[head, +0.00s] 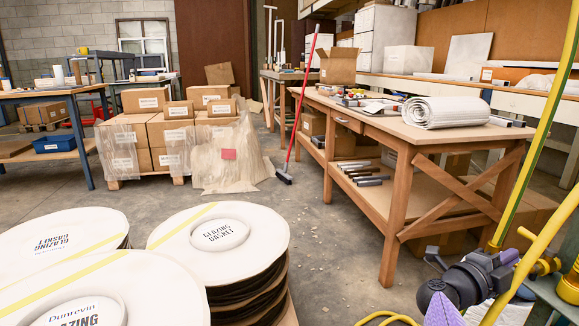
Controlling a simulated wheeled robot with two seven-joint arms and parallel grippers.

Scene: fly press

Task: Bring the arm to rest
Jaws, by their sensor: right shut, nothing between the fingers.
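My right gripper (436,258) is at the lower right, its dark fingers pointing left and shut with nothing between them. My grey and dark wrist links sit beside and below it. A long yellow-green bar (537,120) slants down from the top right and ends behind my wrist; I cannot tell whether they touch. A second, curved yellow bar or tube (530,262) passes in front at the lower right. I cannot tell which of these belongs to the press arm. Most of the press is out of frame or hidden. My left gripper is not in view.
A wooden workbench (392,125) with a white roll (445,112) stands behind my right gripper. Stacked glazing gasket rolls (219,236) fill the lower left. A red-handled broom (299,105) leans on the bench.

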